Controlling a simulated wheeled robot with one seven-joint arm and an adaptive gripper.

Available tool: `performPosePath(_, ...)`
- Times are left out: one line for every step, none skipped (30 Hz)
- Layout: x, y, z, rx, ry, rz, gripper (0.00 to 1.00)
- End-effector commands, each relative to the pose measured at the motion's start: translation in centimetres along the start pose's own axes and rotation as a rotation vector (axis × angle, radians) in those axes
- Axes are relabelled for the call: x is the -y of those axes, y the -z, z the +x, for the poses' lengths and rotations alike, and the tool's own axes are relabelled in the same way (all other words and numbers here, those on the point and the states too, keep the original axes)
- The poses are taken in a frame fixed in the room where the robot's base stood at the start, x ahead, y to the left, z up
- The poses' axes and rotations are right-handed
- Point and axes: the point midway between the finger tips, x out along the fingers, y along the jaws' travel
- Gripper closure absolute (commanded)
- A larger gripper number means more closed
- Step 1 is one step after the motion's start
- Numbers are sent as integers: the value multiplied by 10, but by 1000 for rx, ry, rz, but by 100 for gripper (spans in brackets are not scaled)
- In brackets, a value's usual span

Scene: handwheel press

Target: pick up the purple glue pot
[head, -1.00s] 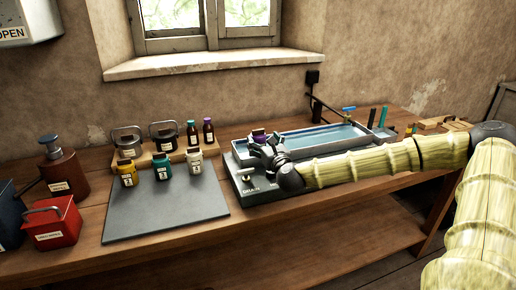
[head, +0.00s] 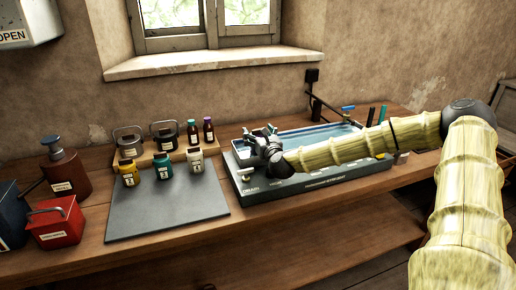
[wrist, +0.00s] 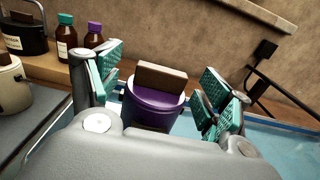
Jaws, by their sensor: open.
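The purple glue pot (wrist: 156,104) has a brown block-like top and shows in the wrist view between my gripper's two teal-padded fingers. The fingers of my gripper (wrist: 160,84) are spread, one on each side, with gaps between the pads and the pot. The pot's lower part is hidden by my gripper's body. In the head view my gripper (head: 261,134) is over the left end of the blue-floored tray (head: 313,164), and it hides the pot there.
Yellow (head: 127,174), teal (head: 163,166) and white (head: 195,163) pots stand along the grey mat's (head: 165,208) back edge. Behind them, a wooden stand holds two kettle-like pots and two brown bottles, one purple-capped (head: 208,131). A red box (head: 55,224) stands at left.

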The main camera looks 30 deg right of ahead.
Motion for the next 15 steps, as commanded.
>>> performPosePath(0, 0, 0, 0, 0, 0, 22)
performPosePath(0, 0, 0, 0, 0, 0, 22)
performPosePath(0, 0, 0, 0, 0, 0, 22)
performPosePath(0, 0, 0, 0, 0, 0, 24)
performPosePath(0, 0, 0, 0, 0, 0, 29)
performPosePath(0, 0, 0, 0, 0, 0, 36)
performPosePath(0, 0, 0, 0, 0, 0, 42)
performPosePath(0, 0, 0, 0, 0, 0, 47)
performPosePath(0, 0, 0, 0, 0, 0, 54)
performPosePath(0, 0, 0, 0, 0, 0, 60)
performPosePath(0, 0, 0, 0, 0, 0, 65)
performPosePath(0, 0, 0, 0, 0, 0, 73)
performPosePath(0, 0, 0, 0, 0, 0, 78)
performPosePath(0, 0, 0, 0, 0, 0, 84)
performPosePath(0, 0, 0, 0, 1, 0, 91)
